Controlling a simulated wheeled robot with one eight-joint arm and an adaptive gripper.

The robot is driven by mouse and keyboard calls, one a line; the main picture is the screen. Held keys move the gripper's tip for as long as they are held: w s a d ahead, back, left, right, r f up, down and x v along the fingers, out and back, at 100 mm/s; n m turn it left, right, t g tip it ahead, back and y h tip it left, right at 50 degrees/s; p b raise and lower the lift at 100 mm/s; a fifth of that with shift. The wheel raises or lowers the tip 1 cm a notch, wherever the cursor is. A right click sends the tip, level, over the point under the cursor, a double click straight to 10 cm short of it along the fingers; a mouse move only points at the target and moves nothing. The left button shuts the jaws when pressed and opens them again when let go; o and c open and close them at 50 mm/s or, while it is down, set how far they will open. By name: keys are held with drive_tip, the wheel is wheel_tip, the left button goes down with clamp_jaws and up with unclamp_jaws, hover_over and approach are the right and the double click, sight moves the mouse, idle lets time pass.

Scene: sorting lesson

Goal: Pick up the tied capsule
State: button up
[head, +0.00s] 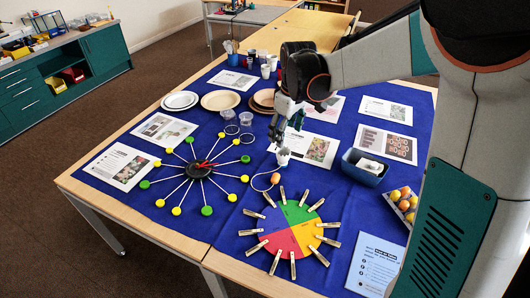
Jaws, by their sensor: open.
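A small orange capsule (275,178) lies on the blue cloth, just above the coloured wheel. A thin cord loop runs from its left side over the cloth. My gripper (283,154) points down above the capsule, a little to its upper right, with a visible gap between them. Its jaws are open. Something small and white shows at the fingertips; I cannot tell whether it is part of the gripper or a thing behind it.
A coloured wheel (283,231) ringed by clothespins lies below the capsule. A spoked clock with green and yellow balls (198,170) is left. A blue bin (362,174) and a tray of round yellow-orange things (404,201) are right. Plates (220,100) stand behind.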

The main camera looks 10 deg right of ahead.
drive_tip(key=w+f+n+g, duration=0.1)
drive_tip(key=w+f+n, duration=0.1)
drive_tip(key=w+f, duration=0.35)
drive_tip(key=w+f+n+g, duration=0.1)
drive_tip(key=w+f, duration=0.2)
drive_tip(key=f, duration=0.6)
drive_tip(key=b, duration=0.3)
hover_over(276, 176)
drive_tip(key=f, duration=0.9)
drive_tip(key=shift+w+d, duration=0.15)
drive_tip(key=shift+d, duration=0.05)
wheel_tip(276, 176, down, 5)
drive_tip(key=shift+a+f+b, duration=0.15)
drive_tip(key=shift+b, duration=0.8)
drive_tip(key=shift+s, duration=0.2)
drive_tip(key=c, duration=0.8)
